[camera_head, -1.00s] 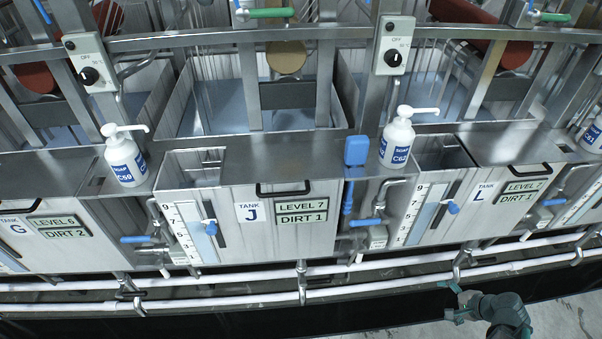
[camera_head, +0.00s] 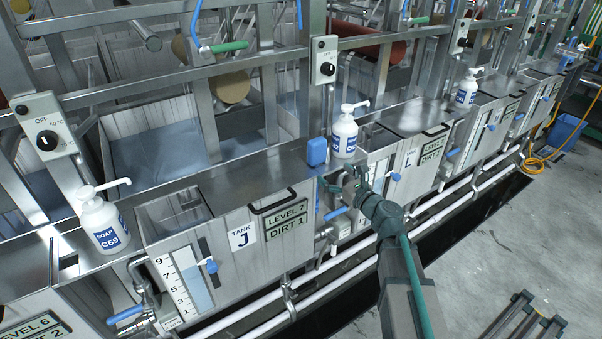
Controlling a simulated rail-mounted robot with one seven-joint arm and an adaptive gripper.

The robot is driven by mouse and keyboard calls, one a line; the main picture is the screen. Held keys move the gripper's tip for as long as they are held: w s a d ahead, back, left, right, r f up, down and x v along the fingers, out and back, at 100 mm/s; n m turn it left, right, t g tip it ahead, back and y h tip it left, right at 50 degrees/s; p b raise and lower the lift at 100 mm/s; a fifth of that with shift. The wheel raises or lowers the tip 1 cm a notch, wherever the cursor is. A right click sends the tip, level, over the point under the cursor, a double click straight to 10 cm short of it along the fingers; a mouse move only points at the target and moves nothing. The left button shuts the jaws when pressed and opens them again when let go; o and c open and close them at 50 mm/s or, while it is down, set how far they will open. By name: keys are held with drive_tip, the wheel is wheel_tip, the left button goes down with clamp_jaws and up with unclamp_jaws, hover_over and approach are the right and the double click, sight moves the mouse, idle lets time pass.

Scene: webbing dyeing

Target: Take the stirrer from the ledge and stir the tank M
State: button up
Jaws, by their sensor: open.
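The stirrer (camera_head: 317,152) shows as a blue, rounded-square head at the front of the steel ledge, between tank J and tank L. Its lower part is mostly hidden by my gripper. My gripper (camera_head: 338,185) is open, just below and right of the stirrer's head, close to its handle area. I cannot tell whether it touches the handle. Tank J (camera_head: 238,259) is labelled at the centre left, and tank L (camera_head: 407,176) is right of my gripper. More tanks run to the far right; I cannot read a label M on them.
Soap bottle C59 (camera_head: 101,220) stands on the ledge at left. Another soap bottle (camera_head: 345,135) stands right beside the stirrer, and a third (camera_head: 467,88) farther right. White pipes (camera_head: 335,262) run along the tank fronts.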

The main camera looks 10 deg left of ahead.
sight(320, 158)
drive_tip(key=shift+m, duration=0.4)
drive_tip(key=p+x, duration=0.1)
drive_tip(key=x, duration=0.5)
drive_tip(key=shift+w+d+p, duration=0.2)
drive_tip(key=shift+d+p, duration=0.1)
drive_tip(key=shift+p, duration=0.05)
drive_tip(key=p+x, duration=0.2)
drive_tip(key=x, duration=0.2)
drive_tip(key=shift+d, duration=0.15)
drive_tip(key=shift+w+a, duration=0.4)
drive_tip(key=c, duration=1.4)
drive_tip(key=shift+o, duration=0.2)
drive_tip(key=shift+r, duration=0.1)
